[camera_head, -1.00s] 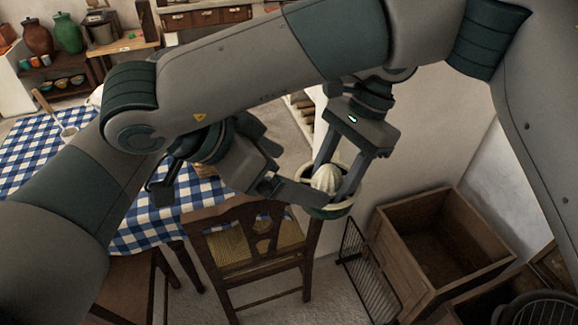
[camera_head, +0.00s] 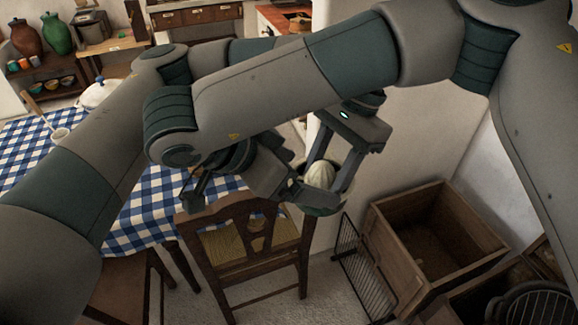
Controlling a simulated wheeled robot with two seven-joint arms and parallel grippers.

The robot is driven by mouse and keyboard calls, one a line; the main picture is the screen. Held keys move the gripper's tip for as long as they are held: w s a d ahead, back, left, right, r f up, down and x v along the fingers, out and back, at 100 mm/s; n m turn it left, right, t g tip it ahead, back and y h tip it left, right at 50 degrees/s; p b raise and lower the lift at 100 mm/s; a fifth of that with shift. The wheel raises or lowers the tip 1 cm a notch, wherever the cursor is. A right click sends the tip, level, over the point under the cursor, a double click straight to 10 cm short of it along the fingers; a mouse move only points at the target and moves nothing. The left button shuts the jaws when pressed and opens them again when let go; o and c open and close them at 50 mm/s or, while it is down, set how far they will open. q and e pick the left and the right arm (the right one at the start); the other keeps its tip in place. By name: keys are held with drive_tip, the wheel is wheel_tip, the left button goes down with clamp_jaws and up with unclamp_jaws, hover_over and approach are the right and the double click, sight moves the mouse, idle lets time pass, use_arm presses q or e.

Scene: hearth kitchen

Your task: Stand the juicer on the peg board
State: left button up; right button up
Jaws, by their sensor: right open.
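The juicer (camera_head: 320,176), a pale ribbed cone in a dark green-rimmed bowl, is up in the air in front of the pale wall, beyond the chair back. My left gripper (camera_head: 330,168), whose arm passes behind my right arm, comes down from above with its fingers on either side of the bowl and appears shut on it. My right gripper (camera_head: 298,190) is open at the left of the bowl, partly hidden by its own wrist. I cannot tell whether it touches the bowl. I cannot make out a peg board.
A wooden chair (camera_head: 247,240) stands below the grippers. A table with a blue checked cloth (camera_head: 150,210) is at the left. A wooden crate (camera_head: 395,262) and a black wire rack (camera_head: 352,265) are at lower right, with a dark round grill (camera_head: 540,305) in the corner.

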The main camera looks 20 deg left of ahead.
sight(322, 182)
drive_tip(key=x, duration=0.6)
drive_tip(key=shift+w+d+f, duration=0.15)
drive_tip(key=c, duration=0.8)
use_arm(q)
drive_tip(key=o, duration=1.2)
drive_tip(key=shift+r, duration=0.1)
drive_tip(key=v, duration=1.2)
drive_tip(key=shift+s, duration=0.1)
